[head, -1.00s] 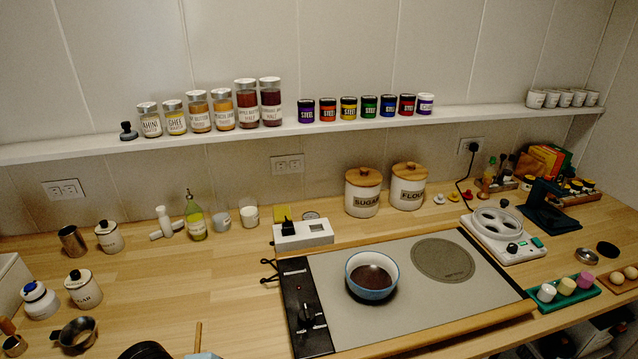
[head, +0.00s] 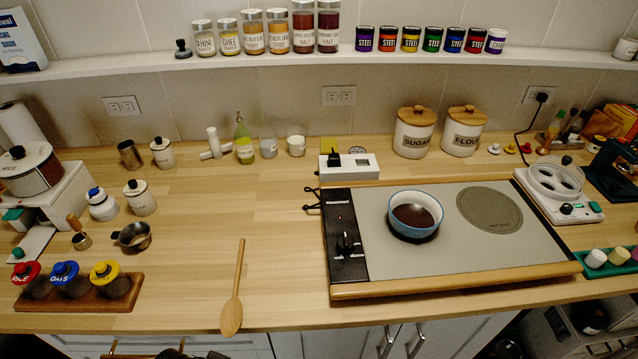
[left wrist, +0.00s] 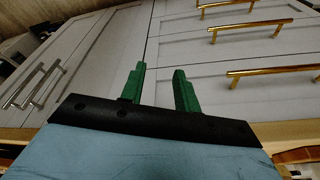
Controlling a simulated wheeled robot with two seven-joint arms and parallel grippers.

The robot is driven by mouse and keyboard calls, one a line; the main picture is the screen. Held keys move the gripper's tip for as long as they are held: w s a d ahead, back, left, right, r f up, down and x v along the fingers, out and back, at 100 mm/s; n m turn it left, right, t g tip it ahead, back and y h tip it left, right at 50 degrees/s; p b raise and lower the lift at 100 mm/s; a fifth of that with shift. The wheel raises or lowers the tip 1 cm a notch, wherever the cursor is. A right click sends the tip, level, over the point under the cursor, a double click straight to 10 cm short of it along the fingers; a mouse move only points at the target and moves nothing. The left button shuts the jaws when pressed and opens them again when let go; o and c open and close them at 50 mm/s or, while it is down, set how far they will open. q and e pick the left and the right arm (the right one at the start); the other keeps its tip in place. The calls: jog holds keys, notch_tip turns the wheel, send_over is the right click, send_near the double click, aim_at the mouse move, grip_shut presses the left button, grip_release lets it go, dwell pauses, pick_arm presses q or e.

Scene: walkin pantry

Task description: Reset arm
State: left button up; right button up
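My left gripper (left wrist: 158,88) shows in the left wrist view. Its two green fingers are apart with nothing between them, so it is open and empty. It points at white cabinet fronts (left wrist: 185,55) with gold bar handles (left wrist: 255,27) and appears apart from them. In the head view only dark parts of my body show at the bottom edge, and neither gripper can be made out there. My right gripper is in neither view.
The wooden counter (head: 230,190) holds a wooden spoon (head: 234,300) near its front edge, a hotplate with a blue bowl (head: 415,214), and a rack of colourful-lidded jars (head: 75,285). Spice jars stand on the shelf above. The counter left of the hotplate is mostly clear.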

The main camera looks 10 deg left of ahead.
pick_arm(q)
notch_tip(320, 180, down, 13)
jog(key=s+b, duration=0.2)
jog(key=s+a+f+g+b, duration=0.1)
jog(key=s+f, duration=0.7)
jog(key=f, duration=0.3)
jog(key=s+a+f+g+b, duration=0.1)
jog(key=s+a+f+b, duration=0.1)
jog(key=s+f, duration=0.6)
notch_tip(320, 180, down, 3)
jog(key=shift+s+f, duration=0.15)
jog(key=shift+s, duration=0.25)
